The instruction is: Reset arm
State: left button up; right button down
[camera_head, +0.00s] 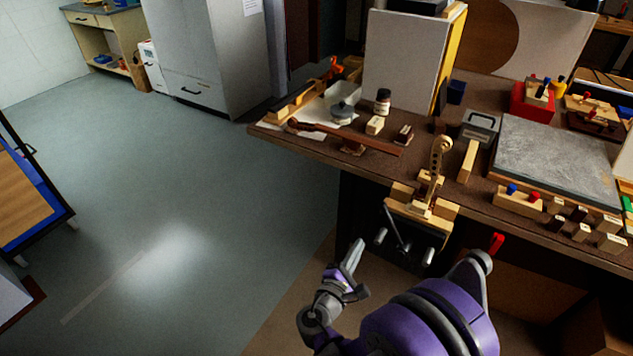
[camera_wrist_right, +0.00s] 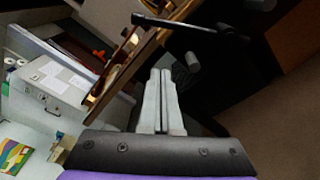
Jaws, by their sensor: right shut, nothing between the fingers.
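My right gripper (camera_head: 355,252) is in the lower middle of the head view, with my purple arm behind it. It is in front of the bench's front edge, over the floor, and apart from the bench things. In the right wrist view its two pale fingers (camera_wrist_right: 160,75) lie side by side, shut with nothing between them. My left gripper is not in the head view.
The violin bench (camera_head: 290,140) spans the right side. A wooden vise (camera_head: 420,212) with metal handles juts from its front edge near my gripper. A grey stone slab (camera_head: 555,160) and several small blocks lie on top. The floor (camera_head: 190,190) at left is clear.

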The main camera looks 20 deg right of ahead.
jog(key=shift+d, duration=0.1)
jog(key=s+d+f+m+g+y, duration=0.2)
jog(key=s+m+g+y, duration=0.25)
jog(key=s+m, duration=0.35)
jog(key=s+a+m+g+y, duration=0.3)
jog(key=s+a+m+y, duration=0.6)
jog(key=s, duration=0.5)
pick_arm(q)
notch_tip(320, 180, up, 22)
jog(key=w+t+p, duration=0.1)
jog(key=p, duration=1.8)
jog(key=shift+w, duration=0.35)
pick_arm(e)
notch_tip(320, 180, up, 22)
jog(key=w+a+n, duration=0.1)
jog(key=shift+w+a+t+h, duration=0.35)
jog(key=shift+t+h, duration=0.1)
jog(key=shift+f, duration=0.1)
